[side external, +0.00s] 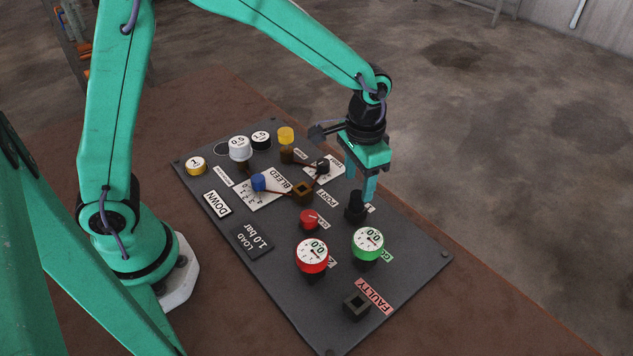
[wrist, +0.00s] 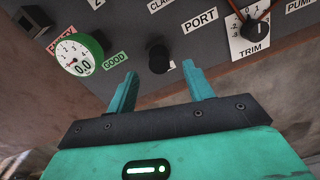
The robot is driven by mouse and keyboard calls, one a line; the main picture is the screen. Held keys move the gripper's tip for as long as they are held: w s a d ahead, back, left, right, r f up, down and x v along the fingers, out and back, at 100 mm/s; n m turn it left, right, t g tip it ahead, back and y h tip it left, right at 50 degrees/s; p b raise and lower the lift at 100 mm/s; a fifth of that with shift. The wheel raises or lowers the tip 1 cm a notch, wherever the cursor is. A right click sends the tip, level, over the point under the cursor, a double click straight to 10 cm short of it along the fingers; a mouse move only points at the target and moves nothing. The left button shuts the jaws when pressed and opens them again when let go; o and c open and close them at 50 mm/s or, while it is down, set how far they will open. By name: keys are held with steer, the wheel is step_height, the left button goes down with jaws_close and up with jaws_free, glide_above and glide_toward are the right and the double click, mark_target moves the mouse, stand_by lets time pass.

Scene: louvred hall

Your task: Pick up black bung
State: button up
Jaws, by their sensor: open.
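The black bung (side external: 355,208) stands on the dark panel (side external: 290,311), beside the port label and behind the green gauge in the side view. In the wrist view the black bung (wrist: 158,58) shows as a dark round knob just beyond my fingertips, roughly between them. My gripper (side external: 361,186) is open and empty, pointing down just above the bung. In the wrist view its two teal fingers (wrist: 160,82) are spread apart. I cannot tell from the pictures whether a finger touches the bung.
A green gauge (side external: 368,242) and a red gauge (side external: 312,255) stand nearby on the panel. A red knob (side external: 309,218) and a black trim knob (side external: 322,165) are close too. An empty square socket (side external: 356,305) sits by the faulty label. The brown table (side external: 480,310) is clear at right.

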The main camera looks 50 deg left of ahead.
mark_target(358, 194)
steer(key=shift+f, duration=2.35)
steer(key=shift+c, duration=0.2)
steer(key=c, duration=1)
